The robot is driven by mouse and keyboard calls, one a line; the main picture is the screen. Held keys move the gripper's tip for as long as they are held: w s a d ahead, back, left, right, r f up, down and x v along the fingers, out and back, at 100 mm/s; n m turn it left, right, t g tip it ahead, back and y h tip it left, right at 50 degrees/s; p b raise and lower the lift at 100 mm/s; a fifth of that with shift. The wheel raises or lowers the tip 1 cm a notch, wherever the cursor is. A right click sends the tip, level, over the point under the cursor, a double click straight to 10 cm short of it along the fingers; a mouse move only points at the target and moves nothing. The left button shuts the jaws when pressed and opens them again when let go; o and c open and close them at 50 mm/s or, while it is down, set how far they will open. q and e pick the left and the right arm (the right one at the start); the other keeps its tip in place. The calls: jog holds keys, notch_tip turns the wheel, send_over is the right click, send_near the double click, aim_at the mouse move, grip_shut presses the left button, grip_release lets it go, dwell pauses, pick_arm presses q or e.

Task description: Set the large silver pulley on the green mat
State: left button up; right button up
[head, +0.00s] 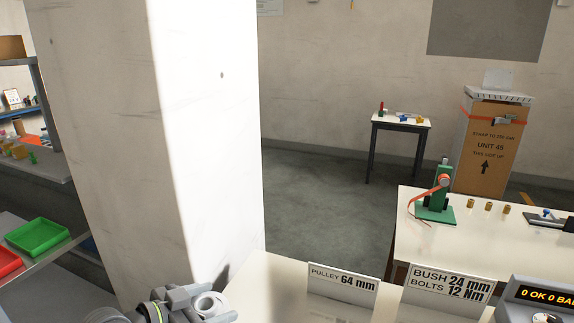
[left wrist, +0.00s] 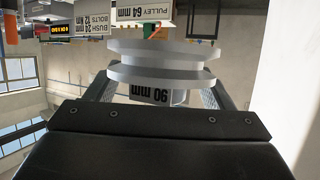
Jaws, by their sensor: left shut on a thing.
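A silver pulley with a wide double flange (left wrist: 163,70) fills the middle of the left wrist view; a "90 mm" label shows below its flanges. My left gripper (head: 198,302) is shut on this pulley, one finger on each side. In the head view the pulley (head: 209,304) shows as a pale ring at the bottom edge, by the left end of the near white table. I see no green mat in either view. My right gripper is not in view.
A white pillar (head: 200,150) stands close behind my left gripper. The near white table (head: 265,285) carries a "PULLEY 64 mm" sign (head: 343,283) and a "BUSH 24 mm" sign (head: 448,285). Green (head: 37,237) and red trays lie at far left. A green press (head: 437,200) stands on another table.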

pick_arm(q)
jog(key=shift+s+a+f+m+g+h+b, duration=0.85)
jog(key=shift+s+a+f+b, duration=0.8)
jog(key=shift+s, duration=2.9)
jog(key=shift+n+t+y, duration=0.55)
jog(key=shift+t, duration=0.1)
jog(key=w+r+p, duration=0.1)
jog(key=w, duration=0.1)
jog(key=w+d+r+p, duration=0.1)
jog(key=w, duration=0.1)
jog(key=w+r+p, duration=0.1)
jog(key=w, duration=0.1)
jog(key=shift+w+d, duration=0.25)
jog(key=shift+d, duration=0.1)
jog(key=w+d+r+n+p, duration=0.1)
jog(key=w+d+p, duration=0.1)
jog(key=w+d, duration=0.2)
jog(key=shift+w+r+t+y, duration=0.4)
jog(key=shift+w, duration=0.2)
notch_tip(320, 180, down, 13)
jog(key=shift+r+p, duration=0.1)
jog(key=shift+p, duration=0.95)
jog(key=shift+a+f, duration=0.1)
jog(key=shift+f, duration=2.35)
